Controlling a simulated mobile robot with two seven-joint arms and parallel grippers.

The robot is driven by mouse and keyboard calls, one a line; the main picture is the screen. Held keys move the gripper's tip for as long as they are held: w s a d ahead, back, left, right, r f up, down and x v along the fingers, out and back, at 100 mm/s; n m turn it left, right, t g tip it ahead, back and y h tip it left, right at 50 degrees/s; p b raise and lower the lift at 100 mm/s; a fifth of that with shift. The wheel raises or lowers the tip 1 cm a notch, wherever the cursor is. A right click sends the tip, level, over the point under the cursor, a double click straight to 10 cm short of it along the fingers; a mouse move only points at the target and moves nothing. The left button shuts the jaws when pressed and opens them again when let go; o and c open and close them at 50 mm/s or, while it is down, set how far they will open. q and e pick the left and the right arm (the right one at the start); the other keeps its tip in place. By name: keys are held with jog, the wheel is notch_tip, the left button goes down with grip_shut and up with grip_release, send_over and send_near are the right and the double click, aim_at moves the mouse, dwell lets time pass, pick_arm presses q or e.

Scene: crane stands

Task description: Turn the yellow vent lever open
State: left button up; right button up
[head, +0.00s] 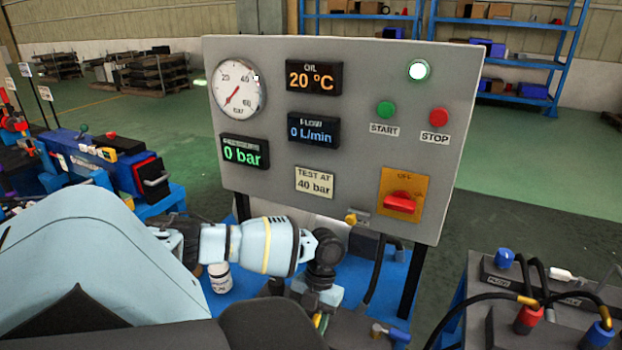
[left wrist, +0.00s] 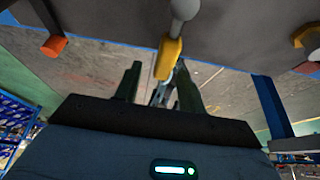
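In the left wrist view a yellow lever (left wrist: 170,55) hangs from a grey rounded shaft. My left gripper (left wrist: 158,67) is open there, with its two dark fingers apart and the lever's end between or just in front of the tips. I cannot tell whether they touch. In the head view a small yellow lever (head: 351,217) shows at the lower edge of the grey panel (head: 340,160), just above my left wrist. My left gripper's fingers cannot be made out there. My right gripper is not in view.
The panel carries a gauge (head: 238,90), displays, green START (head: 386,109) and red STOP (head: 438,117) buttons, and a red rotary switch (head: 400,202). A white bottle (head: 220,278) stands below my left forearm. Black hoses and fittings lie at the right.

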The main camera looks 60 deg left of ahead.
pick_arm(q)
jog(key=shift+r, duration=0.3)
jog(key=r, duration=0.3)
jog(key=shift+s+d, duration=0.35)
jog(key=shift+d, duration=0.05)
jog(key=s+d+r, duration=0.1)
jog(key=s+d, duration=0.8)
jog(key=d, duration=0.2)
jog(key=shift+s+d+r, duration=0.2)
jog(key=shift+s+d, duration=0.1)
